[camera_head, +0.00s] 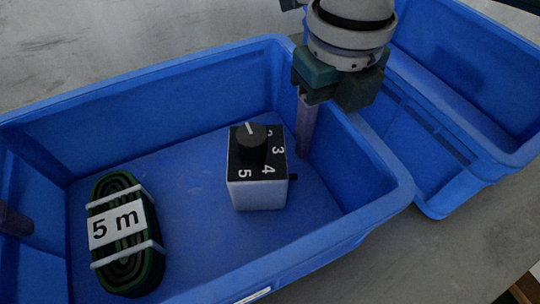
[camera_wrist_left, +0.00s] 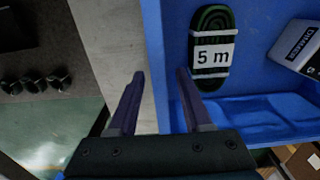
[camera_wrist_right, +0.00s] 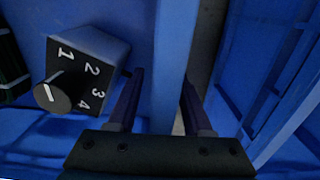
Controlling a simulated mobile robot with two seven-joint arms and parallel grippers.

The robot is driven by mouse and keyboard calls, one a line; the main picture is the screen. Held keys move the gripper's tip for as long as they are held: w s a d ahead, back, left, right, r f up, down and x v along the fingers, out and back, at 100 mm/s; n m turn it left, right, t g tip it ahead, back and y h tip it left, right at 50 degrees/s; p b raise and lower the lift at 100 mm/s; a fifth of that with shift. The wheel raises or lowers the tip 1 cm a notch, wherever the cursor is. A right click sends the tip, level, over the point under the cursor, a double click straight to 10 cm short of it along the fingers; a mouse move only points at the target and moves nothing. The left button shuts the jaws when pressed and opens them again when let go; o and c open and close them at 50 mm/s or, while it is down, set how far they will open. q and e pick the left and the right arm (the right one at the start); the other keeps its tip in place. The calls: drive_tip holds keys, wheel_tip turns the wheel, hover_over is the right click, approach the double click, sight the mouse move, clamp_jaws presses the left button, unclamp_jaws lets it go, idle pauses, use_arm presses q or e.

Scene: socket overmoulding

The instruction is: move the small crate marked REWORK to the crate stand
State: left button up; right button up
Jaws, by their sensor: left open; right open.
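A blue crate (camera_head: 345,232) fills the left and middle of the head view. A partly seen white label is on its near outer side; I cannot read REWORK on it. Inside lie a green coil (camera_head: 126,230) banded "5 m" and a white box with a black dial (camera_head: 258,170). My right gripper (camera_head: 322,125) is open over the crate's right wall, one finger inside; the right wrist view (camera_wrist_right: 162,78) shows the wall between its fingers. My left gripper (camera_wrist_left: 160,76) is open astride the opposite wall; only a finger shows in the head view. I cannot identify the crate stand.
Another blue crate (camera_head: 430,150) stands close on the right, with a narrow gap between the two. Grey surface (camera_head: 455,255) is bare at the lower right and along the back. Dark objects (camera_wrist_left: 35,82) lie beyond the surface in the left wrist view.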

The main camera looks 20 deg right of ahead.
use_arm(q)
wheel_tip(320, 180, up, 6)
drive_tip(key=shift+f, duration=0.1)
drive_tip(key=shift+r, duration=0.2)
use_arm(e)
drive_tip(key=shift+r, duration=0.2)
wheel_tip(320, 180, up, 12)
drive_tip(key=shift+f, duration=0.15)
